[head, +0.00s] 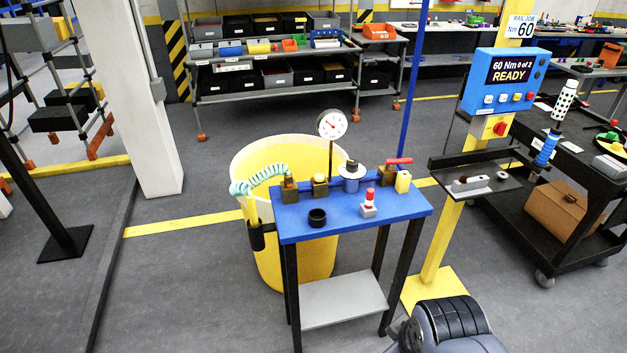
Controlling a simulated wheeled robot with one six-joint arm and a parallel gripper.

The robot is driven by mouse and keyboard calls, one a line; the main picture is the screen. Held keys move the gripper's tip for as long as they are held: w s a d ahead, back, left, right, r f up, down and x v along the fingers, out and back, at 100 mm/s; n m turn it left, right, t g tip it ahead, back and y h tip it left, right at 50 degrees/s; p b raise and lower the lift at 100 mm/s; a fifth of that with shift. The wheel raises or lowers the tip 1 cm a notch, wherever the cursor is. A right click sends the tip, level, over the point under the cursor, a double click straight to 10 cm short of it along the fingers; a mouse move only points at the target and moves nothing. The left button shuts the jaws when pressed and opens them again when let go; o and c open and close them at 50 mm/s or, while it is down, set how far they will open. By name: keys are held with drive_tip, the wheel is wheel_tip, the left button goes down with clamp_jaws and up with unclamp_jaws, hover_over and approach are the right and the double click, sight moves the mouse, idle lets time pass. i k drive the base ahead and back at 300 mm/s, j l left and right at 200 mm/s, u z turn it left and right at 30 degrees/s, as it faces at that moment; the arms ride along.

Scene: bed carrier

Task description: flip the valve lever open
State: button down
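A red valve lever (398,161) sits on a brass valve body (386,176) at the back right of a small blue-topped table (345,221). The lever looks roughly level and points to the right. Whether this is its open or shut position I cannot tell. A round pressure gauge (332,123) stands on a stem at the back of the table. A dark grey rounded part of my arm shows at the bottom edge, in front of the table and apart from the valve. My gripper's fingers are not visible.
A yellow block (403,182), a red-and-white piece (369,203) and a black cup (317,217) are on the table. A yellow bin (285,158) stands behind it. A yellow post (441,235) with a dark shelf stands close on the right.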

sight(389, 162)
drive_tip(key=i+j+z, duration=0.1)
drive_tip(key=i, duration=0.45)
drive_tip(key=i+j+z, duration=0.1)
drive_tip(key=i+j, duration=0.15)
drive_tip(key=i, duration=0.3)
